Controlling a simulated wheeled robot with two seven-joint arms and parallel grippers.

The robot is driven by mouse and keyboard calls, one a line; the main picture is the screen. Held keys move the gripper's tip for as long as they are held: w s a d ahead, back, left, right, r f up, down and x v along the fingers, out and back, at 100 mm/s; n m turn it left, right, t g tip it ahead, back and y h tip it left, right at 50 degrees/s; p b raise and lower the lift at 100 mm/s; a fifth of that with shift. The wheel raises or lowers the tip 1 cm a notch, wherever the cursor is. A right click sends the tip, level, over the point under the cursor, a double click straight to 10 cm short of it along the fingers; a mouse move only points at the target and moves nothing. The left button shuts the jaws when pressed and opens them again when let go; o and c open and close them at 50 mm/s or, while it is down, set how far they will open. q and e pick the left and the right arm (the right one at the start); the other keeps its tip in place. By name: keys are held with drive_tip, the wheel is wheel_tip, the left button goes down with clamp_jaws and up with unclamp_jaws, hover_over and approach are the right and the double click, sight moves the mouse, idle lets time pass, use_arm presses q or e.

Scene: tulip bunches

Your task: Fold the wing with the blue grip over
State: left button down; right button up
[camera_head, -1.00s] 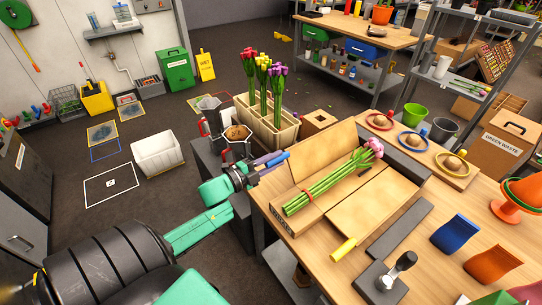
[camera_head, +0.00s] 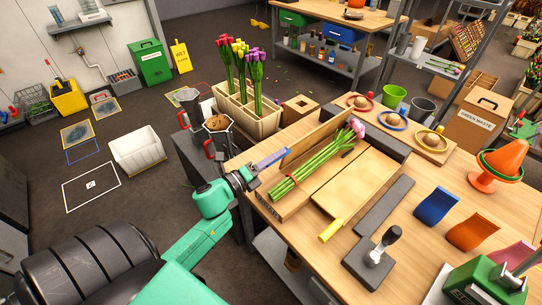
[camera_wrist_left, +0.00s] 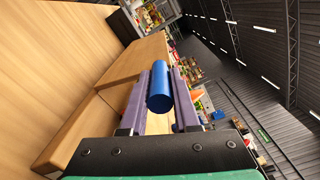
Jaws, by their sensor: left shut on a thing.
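The wing with the blue grip (camera_head: 322,136) is a tan board on the left side of the wooden wrapping jig; it stands raised at a steep tilt. My left gripper (camera_head: 273,158) is at its near-left end. In the left wrist view its purple fingers are shut on the blue grip (camera_wrist_left: 160,88), a round blue cylinder. A pink tulip bunch (camera_head: 306,173) with green stems and a red band lies in the middle of the jig. The other wing (camera_head: 358,183) lies flat to the right, with a yellow grip (camera_head: 330,230). My right gripper is not in view.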

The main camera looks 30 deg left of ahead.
use_arm(q)
drive_tip(key=shift+d+f, duration=0.1)
drive_tip(key=shift+d, duration=0.15)
idle(0.3)
drive_tip(key=c, duration=0.7)
unclamp_jaws()
drive_tip(key=shift+s, duration=0.1)
drive_tip(key=shift+o, duration=0.2)
drive_tip(key=shift+s+a+f, duration=0.1)
drive_tip(key=shift+s, duration=0.2)
drive_tip(key=b+v, duration=0.3)
drive_tip(key=v, duration=1.1)
